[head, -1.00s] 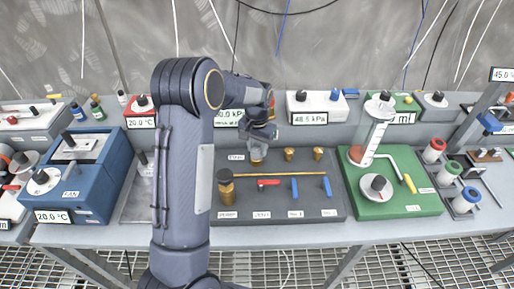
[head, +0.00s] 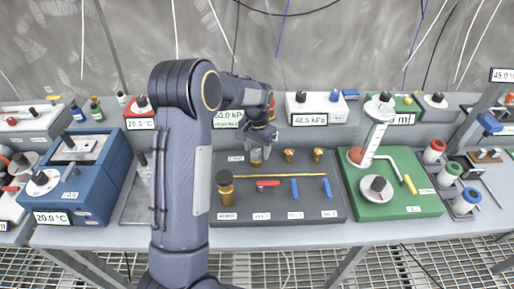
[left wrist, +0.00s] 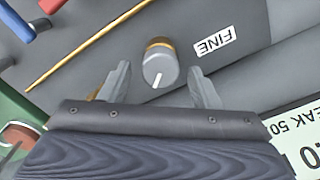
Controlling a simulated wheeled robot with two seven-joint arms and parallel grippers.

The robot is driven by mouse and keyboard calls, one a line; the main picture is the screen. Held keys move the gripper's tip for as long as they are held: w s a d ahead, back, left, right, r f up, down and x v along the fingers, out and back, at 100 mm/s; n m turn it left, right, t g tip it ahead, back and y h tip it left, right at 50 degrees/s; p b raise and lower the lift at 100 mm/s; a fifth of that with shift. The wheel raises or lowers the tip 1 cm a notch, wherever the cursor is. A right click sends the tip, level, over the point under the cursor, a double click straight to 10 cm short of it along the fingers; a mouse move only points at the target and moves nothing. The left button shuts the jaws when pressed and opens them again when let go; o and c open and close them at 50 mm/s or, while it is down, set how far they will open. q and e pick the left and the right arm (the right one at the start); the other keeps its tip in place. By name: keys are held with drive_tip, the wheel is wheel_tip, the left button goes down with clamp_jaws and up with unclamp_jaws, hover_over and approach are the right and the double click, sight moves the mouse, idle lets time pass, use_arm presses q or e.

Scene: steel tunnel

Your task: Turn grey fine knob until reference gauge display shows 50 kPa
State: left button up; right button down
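The grey fine knob (left wrist: 160,62) has a brass base and a white pointer line; the label FINE (left wrist: 213,43) is beside it. In the head view the knob (head: 257,158) is at the panel's back edge, partly covered by my left gripper (head: 260,146). In the left wrist view the fingers of my left gripper (left wrist: 158,70) stand either side of the knob, with a gap on each side. A white box display (head: 309,119) appears to read 48.5 kPa. Another display (head: 229,118) behind my arm appears to read 50.0 kPa. My right gripper is not in view.
A green pump unit (head: 410,203) stands to the right, a blue bath (head: 95,180) to the left.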

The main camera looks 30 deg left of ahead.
sight(257, 151)
use_arm(q)
wheel_tip(257, 151, up, 7)
drive_tip(key=shift+b, duration=0.35)
drive_tip(key=shift+r, duration=0.45)
drive_tip(key=s+d+r+n+t+h, duration=0.1)
drive_tip(key=s+d+r, duration=0.15)
drive_tip(key=s, duration=0.45)
drive_tip(key=s+d+r+t+h, duration=0.1)
drive_tip(key=s+d+r+t, duration=0.15)
drive_tip(key=s, duration=0.45)
drive_tip(key=s+d+r+n+t+h, duration=0.1)
drive_tip(key=s+d+r, duration=0.1)
drive_tip(key=s+r, duration=0.35)
drive_tip(key=s+d+f, duration=0.2)
drive_tip(key=s, duration=0.3)
drive_tip(key=s+d+f+t, duration=0.1)
drive_tip(key=s+d+f, duration=0.1)
drive_tip(key=s, duration=0.3)
drive_tip(key=shift+d+f+h, duration=0.25)
drive_tip(key=shift+f+h, duration=0.15)
drive_tip(key=shift+f, duration=0.2)
